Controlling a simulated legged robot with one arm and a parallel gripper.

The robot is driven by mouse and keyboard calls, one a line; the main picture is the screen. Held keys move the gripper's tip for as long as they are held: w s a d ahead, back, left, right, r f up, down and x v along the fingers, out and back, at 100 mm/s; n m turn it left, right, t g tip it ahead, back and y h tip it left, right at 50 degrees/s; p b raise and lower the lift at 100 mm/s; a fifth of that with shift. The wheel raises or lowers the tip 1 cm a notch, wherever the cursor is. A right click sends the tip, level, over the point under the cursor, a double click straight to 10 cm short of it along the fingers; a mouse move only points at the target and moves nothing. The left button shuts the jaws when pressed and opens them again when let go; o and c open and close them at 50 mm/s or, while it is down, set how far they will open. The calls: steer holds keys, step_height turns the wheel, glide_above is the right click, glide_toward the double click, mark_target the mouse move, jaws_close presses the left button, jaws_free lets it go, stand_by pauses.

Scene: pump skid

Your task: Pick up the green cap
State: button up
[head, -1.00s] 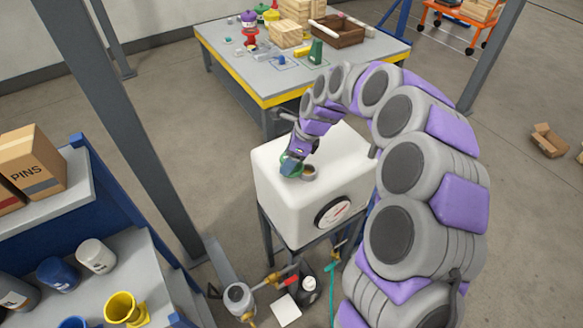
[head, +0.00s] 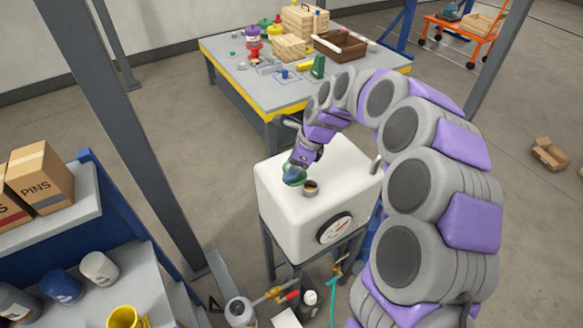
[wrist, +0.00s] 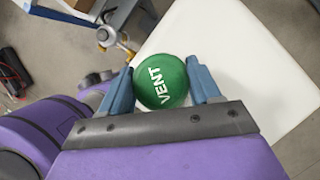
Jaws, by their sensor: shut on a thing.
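The green cap (wrist: 161,82), marked VENT, sits between the two blue fingers of my gripper (wrist: 163,86) in the wrist view. The fingers touch its two sides. In the head view the cap (head: 294,175) is a small green patch at the tip of my gripper (head: 297,172), partly hidden by the fingers. It is over the top of the white tank (head: 325,220), left of the tank's open filler neck (head: 310,188). I cannot tell how far above the tank top the cap is.
A dial gauge (head: 336,228) is on the tank's front. A workbench (head: 270,95) with several objects stands behind. Blue shelving with boxes (head: 38,178) is at left.

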steer(key=s+d+r+p, duration=0.1)
steer(key=s+d+p, duration=0.2)
steer(key=s, duration=1.1)
steer(key=shift+s+d+r, duration=0.15)
steer(key=shift+s+d, duration=0.1)
steer(key=shift+d, duration=0.85)
step_height(320, 180, up, 4)
steer(key=n+y+p, duration=0.2)
steer(key=p, duration=0.4)
glide_above(305, 173)
steer(key=d, duration=0.2)
steer(key=shift+g, duration=0.3)
steer(key=shift+s+a+f+b, duration=0.15)
steer(key=shift+f+b, duration=1)
steer(key=shift+f, duration=0.15)
steer(key=shift+s+a+f+b, duration=0.1)
steer(key=shift+f+b, duration=1)
steer(key=shift+f, duration=0.15)
steer(key=shift+d+p, duration=0.1)
steer(key=shift+p, duration=1.1)
steer(key=shift+f+p, duration=0.3)
steer(key=shift+f, duration=1.45)
